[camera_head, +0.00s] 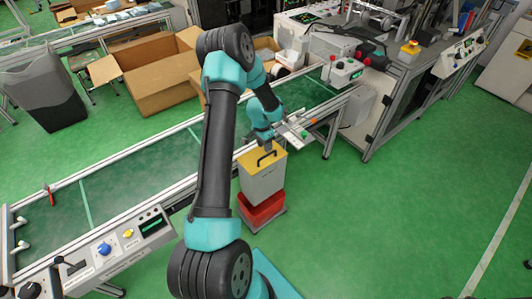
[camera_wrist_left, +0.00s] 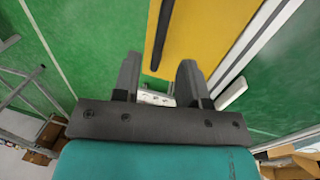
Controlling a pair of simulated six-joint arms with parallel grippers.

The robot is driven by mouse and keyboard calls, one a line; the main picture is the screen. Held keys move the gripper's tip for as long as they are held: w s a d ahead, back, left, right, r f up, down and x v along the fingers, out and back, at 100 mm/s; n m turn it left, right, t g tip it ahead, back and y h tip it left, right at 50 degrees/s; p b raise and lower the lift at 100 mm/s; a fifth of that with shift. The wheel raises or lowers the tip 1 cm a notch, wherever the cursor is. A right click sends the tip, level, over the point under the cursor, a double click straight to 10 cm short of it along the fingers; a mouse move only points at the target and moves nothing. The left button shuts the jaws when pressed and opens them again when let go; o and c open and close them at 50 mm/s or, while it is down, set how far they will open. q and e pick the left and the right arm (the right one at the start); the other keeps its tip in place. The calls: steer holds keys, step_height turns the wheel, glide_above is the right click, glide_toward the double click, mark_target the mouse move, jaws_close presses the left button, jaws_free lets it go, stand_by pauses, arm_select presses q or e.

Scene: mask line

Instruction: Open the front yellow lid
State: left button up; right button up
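The yellow lid (camera_head: 252,161) with a black bar handle (camera_head: 266,158) sits on top of a white box (camera_head: 263,184), which stands above a red container (camera_head: 262,209) beside the conveyor. In the left wrist view the yellow lid (camera_wrist_left: 205,35) fills the top centre, and its black handle (camera_wrist_left: 163,30) runs upward, ahead of the fingers. My left gripper (camera_wrist_left: 158,66) is open with nothing held between its fingers. In the head view it (camera_head: 268,145) is at the lid's far side, close to the handle; whether it touches the lid cannot be told. My right gripper is not in view.
The conveyor (camera_head: 130,183) runs behind and left of the box, with a control panel (camera_head: 130,240) at its near side. An open cardboard box (camera_head: 155,80) and a grey bin (camera_head: 42,92) stand beyond. Green floor (camera_head: 400,215) is clear to the right.

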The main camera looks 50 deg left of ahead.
mark_target(262, 153)
arm_select(q)
steer(key=shift+d+f, duration=0.25)
steer(key=shift+f, duration=0.85)
steer(key=shift+d+f, duration=0.2)
steer(key=shift+f, duration=0.9)
jaws_close()
